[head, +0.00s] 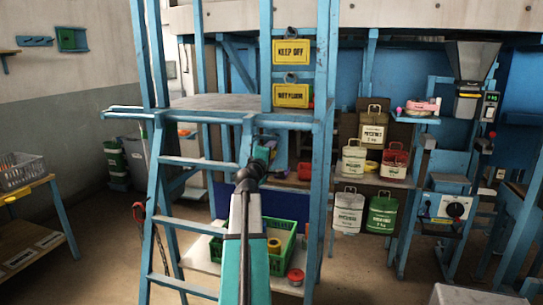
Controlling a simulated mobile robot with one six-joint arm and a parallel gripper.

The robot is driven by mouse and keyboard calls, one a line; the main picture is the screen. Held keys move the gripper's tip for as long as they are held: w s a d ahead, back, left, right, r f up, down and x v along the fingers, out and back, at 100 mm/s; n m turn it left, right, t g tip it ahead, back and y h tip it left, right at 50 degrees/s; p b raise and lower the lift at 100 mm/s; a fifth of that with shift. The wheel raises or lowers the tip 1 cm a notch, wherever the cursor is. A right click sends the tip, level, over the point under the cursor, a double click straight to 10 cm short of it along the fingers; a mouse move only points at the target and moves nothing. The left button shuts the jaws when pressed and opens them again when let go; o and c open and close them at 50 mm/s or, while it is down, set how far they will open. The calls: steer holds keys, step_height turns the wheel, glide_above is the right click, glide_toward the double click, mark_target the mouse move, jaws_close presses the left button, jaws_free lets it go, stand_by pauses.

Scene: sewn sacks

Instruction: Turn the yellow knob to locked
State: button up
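A blue machine stands at the right, with a pale control panel (446,207) that carries a round black dial (455,209). My teal arm reaches forward from the bottom middle, in front of the blue ladder, well left of the panel. My gripper's fingers cannot be made out at the arm's far end, so I cannot tell whether it is open or shut. It is apart from the panel.
A blue ladder platform (203,103) with yellow signs (291,52) stands centre left. A green crate (283,238) and a red-lidded jar (296,277) sit low behind my arm. Shelves hold several labelled containers (373,130). A pale box top (470,295) is at the lower right. Floor shows between.

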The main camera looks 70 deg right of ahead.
steer(key=shift+w, duration=0.2)
steer(key=a+b, duration=0.3)
steer(key=a, duration=1)
steer(key=shift+s+a, duration=0.35)
steer(key=shift+s, duration=0.1)
stand_by(0.4)
